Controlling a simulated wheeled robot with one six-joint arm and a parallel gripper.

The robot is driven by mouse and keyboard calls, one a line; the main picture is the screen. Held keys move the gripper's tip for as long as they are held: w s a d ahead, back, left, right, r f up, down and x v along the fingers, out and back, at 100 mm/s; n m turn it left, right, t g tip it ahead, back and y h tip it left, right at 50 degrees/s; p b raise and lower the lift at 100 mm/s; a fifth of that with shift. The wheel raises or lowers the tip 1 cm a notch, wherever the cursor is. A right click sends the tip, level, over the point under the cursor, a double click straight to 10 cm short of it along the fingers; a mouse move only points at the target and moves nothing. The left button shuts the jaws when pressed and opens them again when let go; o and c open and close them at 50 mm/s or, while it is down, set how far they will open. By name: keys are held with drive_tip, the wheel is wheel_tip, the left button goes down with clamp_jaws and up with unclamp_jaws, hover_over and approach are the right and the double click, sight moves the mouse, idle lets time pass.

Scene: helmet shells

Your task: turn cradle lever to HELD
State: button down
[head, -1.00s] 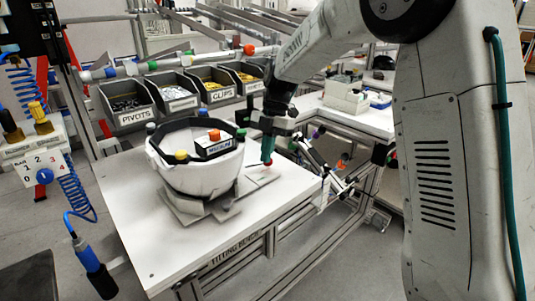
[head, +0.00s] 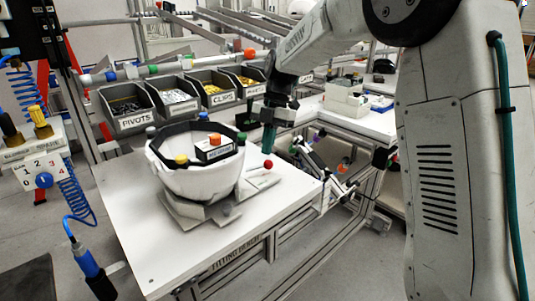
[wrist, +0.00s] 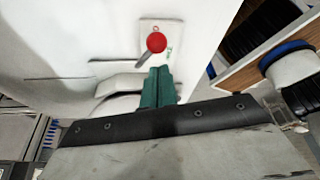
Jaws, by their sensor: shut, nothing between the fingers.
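The cradle lever has a red knob (head: 268,164) and stands on a pale plate at the right of the fitting bench. In the wrist view its red knob (wrist: 156,42) covers part of the plate, and a grey arm runs down-left from it. Small red and green marks beside the knob are too small to read. My gripper (head: 268,151) is shut and empty, its green fingers pointing down just above the knob. In the wrist view the fingertips (wrist: 159,69) show just below the knob; I cannot tell whether they touch it. The cradle (head: 190,212) holds a white helmet shell (head: 195,178).
Bins labelled PIVOTS (head: 134,121) and CLIPS (head: 222,97) stand behind the fitting bench (head: 160,260). A blue-handled tool (head: 92,268) hangs at the left on a coiled hose. The bench's front surface is clear.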

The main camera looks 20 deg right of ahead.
drive_tip(key=v, duration=0.6)
drive_tip(key=shift+w+r, duration=0.35)
drive_tip(key=shift+r, duration=0.05)
drive_tip(key=shift+a, duration=0.1)
drive_tip(key=s+d+f+m+t+h, duration=0.1)
drive_tip(key=s+d+m+t, duration=0.1)
drive_tip(key=s+m, duration=1.1)
drive_tip(key=s+d+f+m+t+h, duration=0.2)
drive_tip(key=s+d+m, duration=0.2)
drive_tip(key=s+m, duration=0.9)
drive_tip(key=s, duration=1.1)
drive_tip(key=shift+s, duration=0.35)
